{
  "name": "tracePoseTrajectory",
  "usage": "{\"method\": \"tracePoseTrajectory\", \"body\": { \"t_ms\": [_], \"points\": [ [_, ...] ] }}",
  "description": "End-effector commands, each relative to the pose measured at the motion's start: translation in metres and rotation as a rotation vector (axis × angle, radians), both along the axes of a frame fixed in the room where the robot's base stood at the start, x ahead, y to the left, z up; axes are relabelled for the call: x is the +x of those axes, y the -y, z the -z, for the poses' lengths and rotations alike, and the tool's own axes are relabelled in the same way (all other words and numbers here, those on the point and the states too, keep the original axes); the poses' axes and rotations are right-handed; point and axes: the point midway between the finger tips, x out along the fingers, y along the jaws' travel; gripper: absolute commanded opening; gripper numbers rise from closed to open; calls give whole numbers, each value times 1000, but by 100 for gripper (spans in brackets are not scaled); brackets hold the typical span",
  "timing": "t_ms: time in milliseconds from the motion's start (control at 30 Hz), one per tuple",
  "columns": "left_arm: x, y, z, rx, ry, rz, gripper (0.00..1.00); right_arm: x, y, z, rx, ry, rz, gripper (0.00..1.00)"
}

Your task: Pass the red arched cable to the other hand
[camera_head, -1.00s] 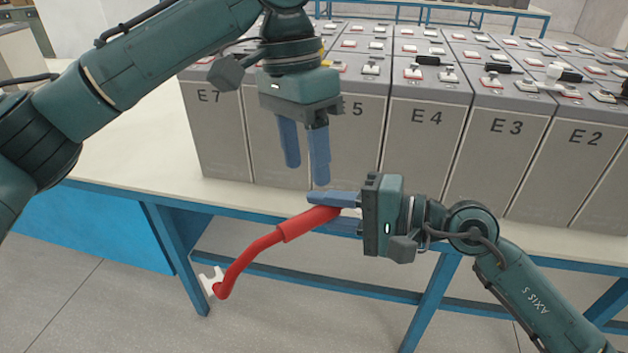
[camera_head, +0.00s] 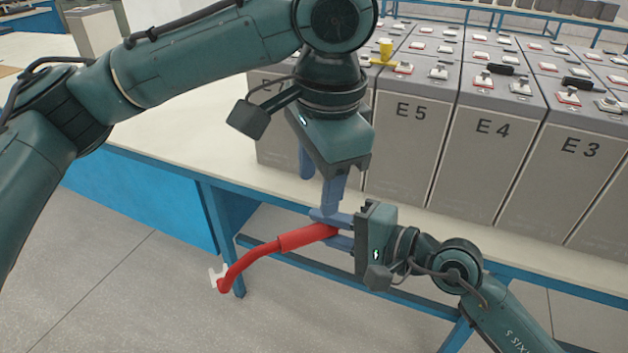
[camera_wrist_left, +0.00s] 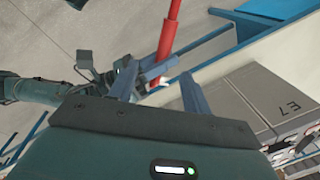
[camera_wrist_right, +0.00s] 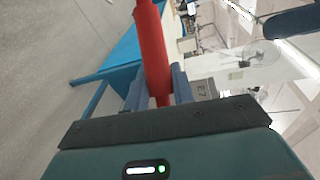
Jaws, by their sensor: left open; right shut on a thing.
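The red arched cable (camera_head: 262,249) extends left from my right gripper (camera_head: 330,228), with a pale metal lug at its far end. My right gripper is shut on the cable's thick right-hand end, in front of the bench's front edge. In the right wrist view the red cable (camera_wrist_right: 152,50) runs out between the fingers. My left gripper (camera_head: 318,195) is open and points down just above the right gripper's fingers.
Grey battery cells (camera_head: 412,148) marked E5, E4 and E3 stand in rows on the bench behind the grippers. A yellow piece (camera_head: 385,52) sits on top of the cells. The bench top (camera_head: 225,140) is bare at left.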

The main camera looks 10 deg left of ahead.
Motion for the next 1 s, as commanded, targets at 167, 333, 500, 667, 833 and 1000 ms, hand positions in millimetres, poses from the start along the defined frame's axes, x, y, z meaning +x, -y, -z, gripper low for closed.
{"method": "tracePoseTrajectory", "body": {
  "t_ms": [167,333,500,667,833,1000],
  "points": [
    [-5,-9,7,24,42,-4,49,0,0,-2,4,4,0,0],
    [-3,-12,28,25,40,-2,49,0,0,-2,4,4,0,0],
    [3,-15,61,25,39,-4,49,0,0,-2,4,4,0,0],
    [7,-18,89,24,41,-4,49,0,0,-2,4,4,0,0],
    [10,-20,110,23,40,-2,49,0,0,-2,4,3,0,0],
    [12,-21,120,23,43,-2,49,0,0,-2,4,3,0,0]
  ]
}}
